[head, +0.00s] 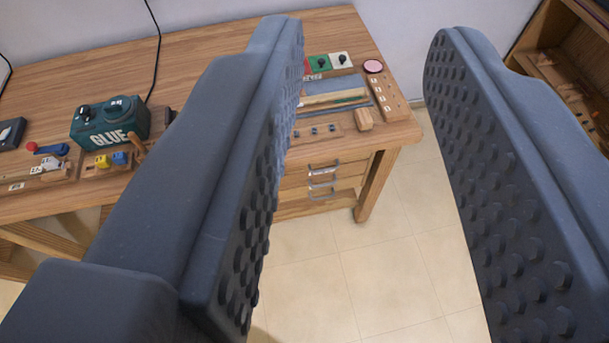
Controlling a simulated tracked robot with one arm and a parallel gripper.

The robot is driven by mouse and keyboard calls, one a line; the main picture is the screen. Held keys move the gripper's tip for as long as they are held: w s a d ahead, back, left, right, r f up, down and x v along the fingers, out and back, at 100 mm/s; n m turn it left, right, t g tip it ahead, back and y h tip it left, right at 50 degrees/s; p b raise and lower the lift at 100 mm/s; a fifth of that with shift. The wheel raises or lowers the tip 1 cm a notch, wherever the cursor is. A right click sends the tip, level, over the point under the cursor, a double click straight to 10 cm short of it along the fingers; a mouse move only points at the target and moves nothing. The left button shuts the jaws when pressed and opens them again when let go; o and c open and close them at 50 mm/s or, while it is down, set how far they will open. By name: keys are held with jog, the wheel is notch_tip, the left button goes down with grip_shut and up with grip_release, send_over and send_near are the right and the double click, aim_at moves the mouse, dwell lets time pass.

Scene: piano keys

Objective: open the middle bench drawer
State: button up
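The wooden bench has a stack of drawers under its right end. The middle bench drawer (346,184) looks closed, with a metal handle (322,186) on its front. The upper drawer (350,166) has a similar handle just above. The left part of the drawer stack is hidden behind my left finger. My gripper (362,42) is open and empty, its two studded dark fingers wide apart. The drawers show between the fingers, well beyond them, and nothing touches the handles.
On the bench top (200,75) are a green glue box (108,122), small coloured parts, a wooden tray and a round pink-topped piece (373,66). A bench leg (376,188) stands right of the drawers. The tiled floor (345,280) is clear. A wooden shelf (560,70) stands at right.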

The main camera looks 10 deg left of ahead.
jog(key=shift+w+a, duration=0.15)
jog(key=shift+w, duration=0.1)
